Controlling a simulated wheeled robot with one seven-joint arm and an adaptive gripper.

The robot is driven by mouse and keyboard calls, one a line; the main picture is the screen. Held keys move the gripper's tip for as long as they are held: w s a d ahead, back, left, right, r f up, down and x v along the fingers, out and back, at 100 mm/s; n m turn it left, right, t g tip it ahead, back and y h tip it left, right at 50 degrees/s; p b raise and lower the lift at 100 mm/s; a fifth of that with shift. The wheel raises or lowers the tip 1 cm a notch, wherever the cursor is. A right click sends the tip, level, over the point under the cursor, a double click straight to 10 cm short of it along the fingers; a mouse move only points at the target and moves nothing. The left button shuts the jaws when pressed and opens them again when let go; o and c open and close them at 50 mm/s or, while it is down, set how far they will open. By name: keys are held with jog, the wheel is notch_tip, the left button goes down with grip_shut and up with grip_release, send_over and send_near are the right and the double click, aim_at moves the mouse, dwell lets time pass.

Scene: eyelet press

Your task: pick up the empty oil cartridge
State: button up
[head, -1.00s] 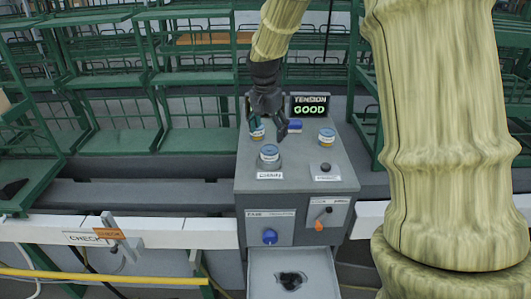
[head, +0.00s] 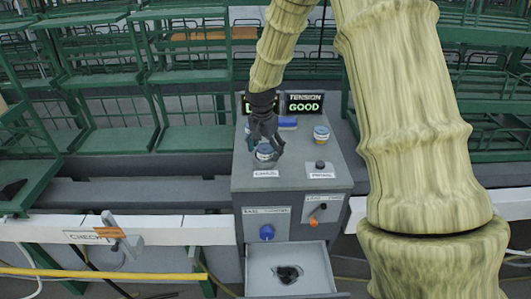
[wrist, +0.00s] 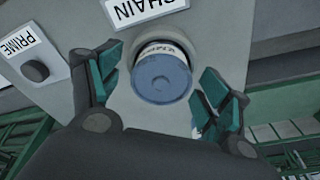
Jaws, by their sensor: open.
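A blue-topped cartridge with a pale label band (head: 264,153) stands upright in its seat on the grey press top, behind a white label. In the wrist view the cartridge (wrist: 162,78) lies between my spread fingers, with a gap on both sides. My gripper (head: 265,142) is open, pointing down over and around it, and partly hides it in the head view. Another blue-topped cartridge (head: 321,133) stands at the back right of the press top. I cannot tell from looks which cartridge is empty.
The press top (head: 292,165) also carries a dark prime knob (head: 320,165) and a blue block (head: 287,123). A display (head: 305,103) reading "TENSION GOOD" stands behind. Below, an open drawer (head: 318,262) holds a dark object (head: 288,273). Green racks stand behind.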

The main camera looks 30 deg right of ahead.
jog(key=c, duration=1.1)
